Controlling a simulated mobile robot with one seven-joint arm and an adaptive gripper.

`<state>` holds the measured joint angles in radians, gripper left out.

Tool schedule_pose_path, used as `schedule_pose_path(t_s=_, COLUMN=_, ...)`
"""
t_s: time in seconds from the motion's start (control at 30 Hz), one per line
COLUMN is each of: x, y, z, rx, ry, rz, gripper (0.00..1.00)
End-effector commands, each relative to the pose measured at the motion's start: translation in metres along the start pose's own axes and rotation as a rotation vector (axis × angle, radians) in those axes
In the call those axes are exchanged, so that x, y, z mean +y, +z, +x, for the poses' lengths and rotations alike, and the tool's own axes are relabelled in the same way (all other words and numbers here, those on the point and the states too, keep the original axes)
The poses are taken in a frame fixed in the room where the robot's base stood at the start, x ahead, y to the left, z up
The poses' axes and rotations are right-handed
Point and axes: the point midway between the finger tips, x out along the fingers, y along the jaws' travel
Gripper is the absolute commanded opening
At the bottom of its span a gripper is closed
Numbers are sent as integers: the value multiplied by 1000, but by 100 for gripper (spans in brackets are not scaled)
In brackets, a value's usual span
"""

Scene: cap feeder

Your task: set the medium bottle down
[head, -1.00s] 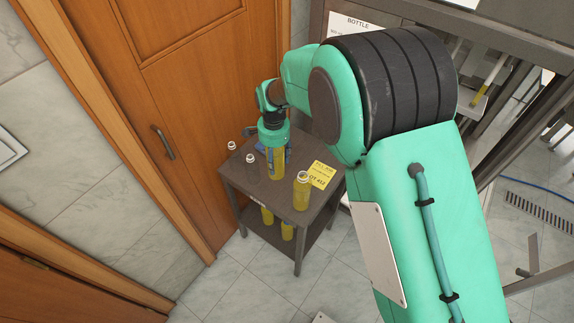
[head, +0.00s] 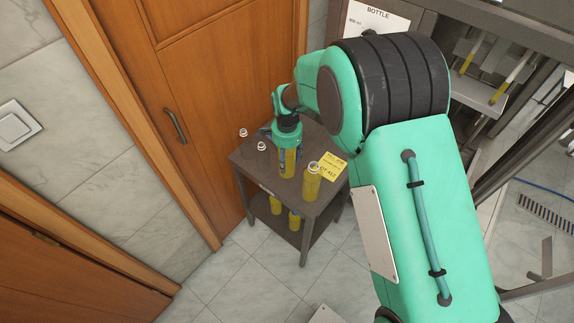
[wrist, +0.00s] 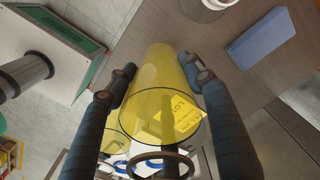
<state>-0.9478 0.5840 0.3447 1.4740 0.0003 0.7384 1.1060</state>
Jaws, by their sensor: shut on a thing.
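My gripper (head: 288,158) is over the small dark table, its fingers closed around a yellow bottle (head: 289,164). In the wrist view the translucent yellow bottle (wrist: 160,80) lies between the two dark fingers of my gripper (wrist: 160,86). The head view shows it roughly upright, partly covered by the fingers. Its lower end is close to the tabletop; I cannot tell whether it touches. Another yellow bottle (head: 312,183) with a white neck stands to the right, near the front edge, apart from the held one.
The table (head: 245,162) also holds two clear bottles (head: 243,140) (head: 262,153) at the left, a yellow card (head: 334,164) at the right and a blue block (wrist: 258,40). Yellow bottles (head: 295,221) stand on the lower shelf. A wooden door (head: 215,90) is behind.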

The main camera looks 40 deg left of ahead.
Motion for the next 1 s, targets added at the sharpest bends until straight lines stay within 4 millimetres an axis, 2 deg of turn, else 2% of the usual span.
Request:
schedule_pose_path(t_s=0.13, x=0, y=0, z=6, rx=0, ry=0, rz=0, gripper=5)
schedule_pose_path(t_s=0.43, x=0, y=0, z=34, rx=0, ry=0, rz=0, gripper=5)
schedule_pose_path(t_s=0.93, x=0, y=0, z=40, rx=1, ry=-1, rz=0, gripper=5)
schedule_pose_path(t_s=0.97, x=0, y=0, z=40, rx=0, ry=0, rz=0, gripper=56)
schedule_pose_path(t_s=1.0, x=0, y=0, z=40, rx=0, ry=0, rz=0, gripper=64)
